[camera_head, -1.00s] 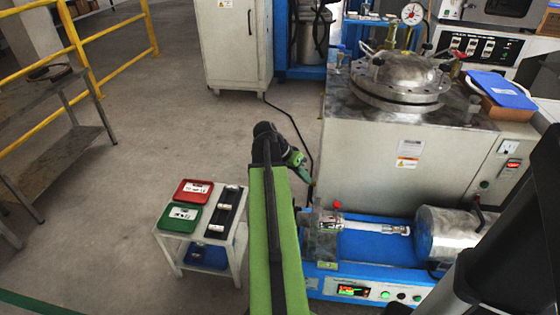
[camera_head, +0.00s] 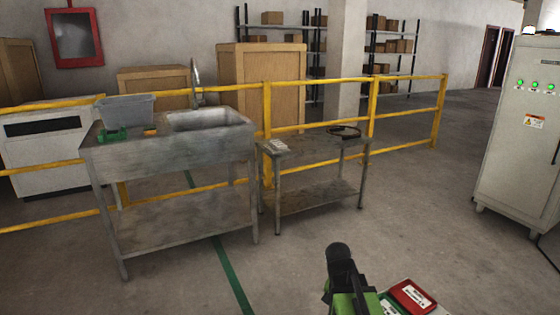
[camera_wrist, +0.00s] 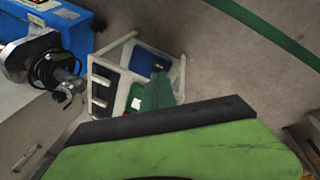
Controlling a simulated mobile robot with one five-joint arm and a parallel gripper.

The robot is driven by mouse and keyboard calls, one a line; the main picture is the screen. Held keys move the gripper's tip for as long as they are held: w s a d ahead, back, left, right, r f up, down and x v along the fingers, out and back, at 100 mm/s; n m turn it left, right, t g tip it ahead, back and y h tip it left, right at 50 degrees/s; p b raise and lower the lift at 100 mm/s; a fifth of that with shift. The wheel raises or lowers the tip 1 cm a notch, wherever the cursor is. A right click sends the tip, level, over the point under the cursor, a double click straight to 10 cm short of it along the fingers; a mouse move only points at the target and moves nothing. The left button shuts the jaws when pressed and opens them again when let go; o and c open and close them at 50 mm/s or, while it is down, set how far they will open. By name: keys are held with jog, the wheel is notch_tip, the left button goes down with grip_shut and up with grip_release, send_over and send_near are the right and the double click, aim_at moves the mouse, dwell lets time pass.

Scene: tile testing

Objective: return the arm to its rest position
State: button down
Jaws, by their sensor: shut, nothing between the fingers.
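My green and black arm fills the bottom of the wrist view. In the head view, my arm's black joint (camera_head: 340,258) rises at the bottom edge, and the gripper itself is out of that picture.
A red tray (camera_head: 411,296) is close right of my arm in the head view. A steel sink bench (camera_head: 170,155), a low metal table (camera_head: 318,147) and a yellow railing (camera_head: 405,143) stand farther off. The blue machine (camera_wrist: 72,22) is at left in the wrist view. Open floor lies between.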

jog(key=s+a+n+y, duration=0.25)
jog(key=a+n, duration=0.35)
jog(key=a, duration=0.4)
notch_tip(320, 180, up, 33)
jog(key=w+p, duration=0.1)
jog(key=p, duration=3.2)
jog(key=shift+d, duration=0.15)
jog(key=shift+f, duration=0.1)
